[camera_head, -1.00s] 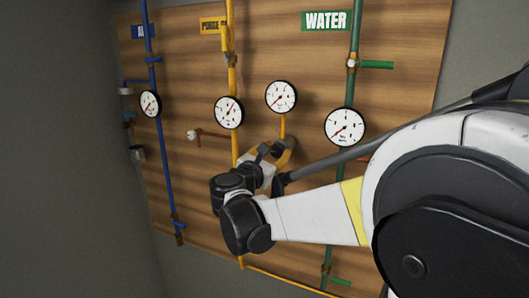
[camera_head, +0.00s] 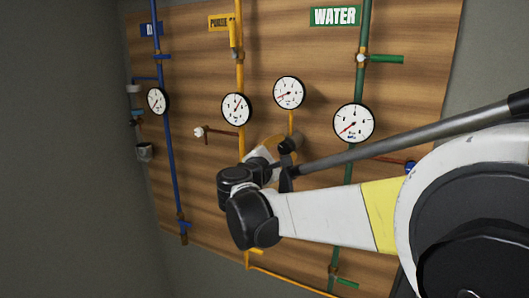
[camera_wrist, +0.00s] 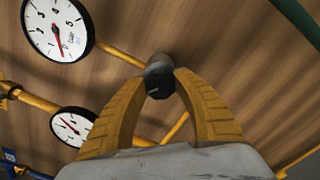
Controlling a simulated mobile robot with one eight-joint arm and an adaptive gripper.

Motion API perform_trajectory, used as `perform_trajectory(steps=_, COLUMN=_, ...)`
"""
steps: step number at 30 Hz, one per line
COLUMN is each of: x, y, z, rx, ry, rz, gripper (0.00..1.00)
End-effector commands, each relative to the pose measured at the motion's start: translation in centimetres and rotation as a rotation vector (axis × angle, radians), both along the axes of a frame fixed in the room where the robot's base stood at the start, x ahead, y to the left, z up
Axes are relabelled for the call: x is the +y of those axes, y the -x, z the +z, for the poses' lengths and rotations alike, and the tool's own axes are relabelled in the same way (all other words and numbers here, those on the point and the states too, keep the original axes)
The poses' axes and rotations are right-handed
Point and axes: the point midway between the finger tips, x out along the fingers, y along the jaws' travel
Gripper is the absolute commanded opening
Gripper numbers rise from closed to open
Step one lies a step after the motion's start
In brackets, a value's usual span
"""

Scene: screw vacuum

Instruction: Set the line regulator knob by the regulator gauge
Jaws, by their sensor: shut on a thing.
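The black regulator knob (camera_wrist: 159,80) sits between the two yellow fingertips of my gripper (camera_wrist: 161,84) in the wrist view, with the fingers closed on its sides. A pale mark shows on its face. In the head view the knob (camera_head: 290,145) is partly hidden by my gripper (camera_head: 280,150). A white round gauge (camera_head: 289,92) stands above it on a yellow pipe, its red needle pointing left and slightly down. It also shows at the upper left of the wrist view (camera_wrist: 57,28), its needle near the low end of the scale.
A second gauge (camera_head: 237,108) is on the yellow line, one (camera_head: 158,101) on the blue line and one (camera_head: 354,123) on the green water line. A white-ended valve handle (camera_head: 200,132) sticks out left of my gripper. The wooden panel (camera_head: 200,60) is bare between pipes.

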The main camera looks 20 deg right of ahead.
Motion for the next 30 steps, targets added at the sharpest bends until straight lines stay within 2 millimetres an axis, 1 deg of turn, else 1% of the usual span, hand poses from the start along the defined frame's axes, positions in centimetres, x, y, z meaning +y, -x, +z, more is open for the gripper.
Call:
perform_trajectory(steps=6, x=-0.03, y=-0.02, z=-0.05, rx=-0.153, ry=-0.118, rz=0.0, gripper=0.05)
perform_trajectory(steps=15, x=-0.04, y=-0.02, z=-0.03, rx=-0.317, ry=-0.246, rz=0.0, gripper=0.05)
perform_trajectory(steps=21, x=-0.04, y=-0.02, z=0.01, rx=-0.381, ry=-0.295, rz=0.0, gripper=0.05)
perform_trajectory(steps=30, x=-0.04, y=-0.02, z=0.05, rx=-0.415, ry=-0.322, rz=0.0, gripper=0.05)
